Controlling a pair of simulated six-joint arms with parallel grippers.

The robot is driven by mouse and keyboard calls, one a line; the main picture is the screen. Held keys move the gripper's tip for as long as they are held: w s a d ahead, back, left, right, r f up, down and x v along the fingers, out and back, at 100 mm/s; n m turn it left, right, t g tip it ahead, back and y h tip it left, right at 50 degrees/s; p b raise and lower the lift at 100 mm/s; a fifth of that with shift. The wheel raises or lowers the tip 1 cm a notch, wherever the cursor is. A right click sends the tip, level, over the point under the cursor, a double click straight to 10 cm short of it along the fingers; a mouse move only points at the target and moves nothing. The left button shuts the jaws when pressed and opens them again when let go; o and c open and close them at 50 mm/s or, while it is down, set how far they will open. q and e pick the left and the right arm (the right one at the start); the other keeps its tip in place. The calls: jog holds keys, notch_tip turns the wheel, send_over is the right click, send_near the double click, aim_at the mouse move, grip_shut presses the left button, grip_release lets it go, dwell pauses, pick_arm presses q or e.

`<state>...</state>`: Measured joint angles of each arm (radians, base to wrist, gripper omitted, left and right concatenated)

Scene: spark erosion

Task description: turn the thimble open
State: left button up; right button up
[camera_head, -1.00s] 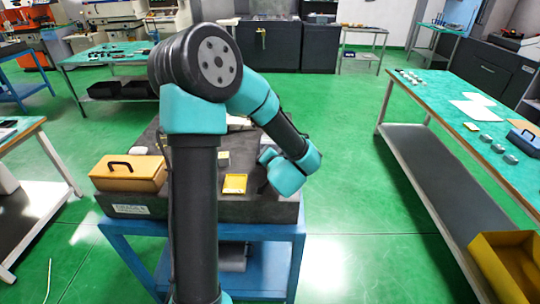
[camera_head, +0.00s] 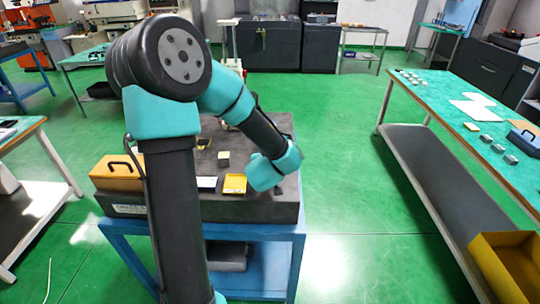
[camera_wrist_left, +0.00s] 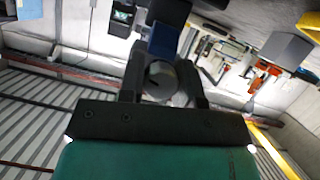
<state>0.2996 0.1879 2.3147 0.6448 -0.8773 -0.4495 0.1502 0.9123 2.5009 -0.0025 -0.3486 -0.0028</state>
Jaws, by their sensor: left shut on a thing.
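In the left wrist view, my left gripper (camera_wrist_left: 161,68) is shut on a round, light grey metal part, which looks like the thimble (camera_wrist_left: 160,80). The two dark fingers stand on either side of it, and its round end with a dark mark faces the camera. A dark blue part (camera_wrist_left: 165,38) shows just beyond the fingers. In the head view my left arm reaches over the dark stone plate (camera_head: 220,212); its teal wrist is low over the right part of the plate, and the fingers and thimble are hidden there. My right gripper is not in view.
On the plate are an orange box with a black handle (camera_head: 117,176), a yellow tray (camera_head: 234,184), a white card (camera_head: 206,183) and a small pale block (camera_head: 223,156). The plate rests on a blue stand (camera_head: 262,262). A green-topped bench (camera_head: 455,95) stands to the right across open floor.

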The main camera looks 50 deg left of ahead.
pick_arm(q)
jog(key=n+t+h, duration=0.1)
jog(key=n+t, duration=0.1)
jog(key=n, duration=0.1)
jog(key=shift+n+h, duration=0.3)
jog(key=n+t, duration=0.2)
jog(key=n, duration=0.1)
jog(key=shift+n+h, duration=0.3)
jog(key=shift+n, duration=0.1)
jog(key=n+t, duration=0.2)
jog(key=n, duration=0.2)
jog(key=shift+n, duration=0.4)
jog(key=shift+n+t+y, duration=0.6)
jog(key=shift+n+t, duration=0.3)
jog(key=shift+n, duration=1)
jog(key=o, duration=0.9)
jog(key=shift+d, duration=0.1)
